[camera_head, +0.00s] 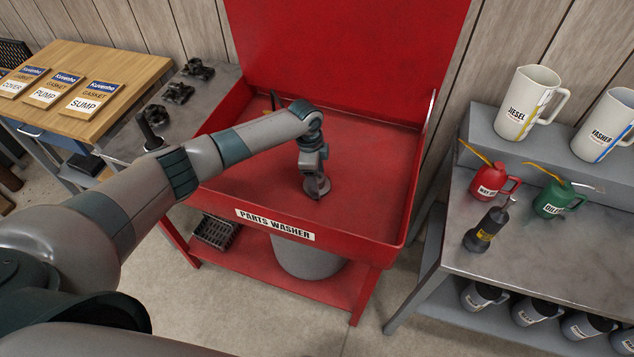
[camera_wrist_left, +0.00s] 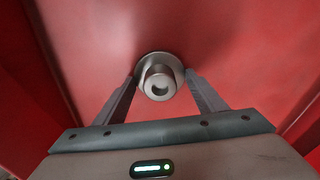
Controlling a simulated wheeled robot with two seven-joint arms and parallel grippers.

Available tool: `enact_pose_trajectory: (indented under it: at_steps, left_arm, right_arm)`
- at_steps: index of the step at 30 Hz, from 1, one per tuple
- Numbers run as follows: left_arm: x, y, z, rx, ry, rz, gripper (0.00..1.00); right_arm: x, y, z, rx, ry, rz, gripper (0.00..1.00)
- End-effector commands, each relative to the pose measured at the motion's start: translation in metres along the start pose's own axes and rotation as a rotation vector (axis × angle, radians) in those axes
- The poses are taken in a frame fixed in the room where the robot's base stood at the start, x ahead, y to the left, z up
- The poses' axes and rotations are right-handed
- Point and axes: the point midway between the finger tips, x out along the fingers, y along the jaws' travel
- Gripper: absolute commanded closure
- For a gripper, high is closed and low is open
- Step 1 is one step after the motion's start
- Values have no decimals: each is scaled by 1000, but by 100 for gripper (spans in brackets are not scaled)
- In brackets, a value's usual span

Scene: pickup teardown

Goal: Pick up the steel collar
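The steel collar (camera_wrist_left: 159,82) is a round, flanged grey metal piece on the red floor of the parts washer (camera_head: 245,165). In the left wrist view it sits between the tips of my left gripper (camera_wrist_left: 160,88), with the fingers spread on either side. A small gap or light contact at the fingers cannot be told apart. In the head view my left gripper (camera_head: 316,186) points down into the basin and mostly hides the collar. My right gripper is not in view.
The basin has raised red walls and a tall back panel (camera_head: 345,55). A grey bench (camera_head: 555,260) with cans and jugs stands at right. A wooden table (camera_head: 130,65) with gasket packets and a grey bench with dark parts (camera_head: 180,92) stand at left.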

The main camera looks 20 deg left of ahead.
Motion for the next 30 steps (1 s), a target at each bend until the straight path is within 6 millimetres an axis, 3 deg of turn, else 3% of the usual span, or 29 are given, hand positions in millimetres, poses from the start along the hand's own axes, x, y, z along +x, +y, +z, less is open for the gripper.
enact_pose_trajectory:
  at_steps: [1, 3, 16, 24, 30]
  left_arm:
    - [0, 0, 0, 0, 0, 0, 57]
    - [0, 0, 0, 0, 0, 0, 72]
    - [-7, -1, -1, 0, 2, -2, 72]
    - [-39, -2, -5, 3, 2, -7, 72]
    - [-56, 23, -33, 7, 5, -4, 72]
  right_arm:
    - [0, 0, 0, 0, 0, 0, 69]
    - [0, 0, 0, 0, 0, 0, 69]
    - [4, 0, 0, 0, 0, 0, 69]
    - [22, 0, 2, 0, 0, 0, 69]
    - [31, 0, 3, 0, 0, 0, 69]
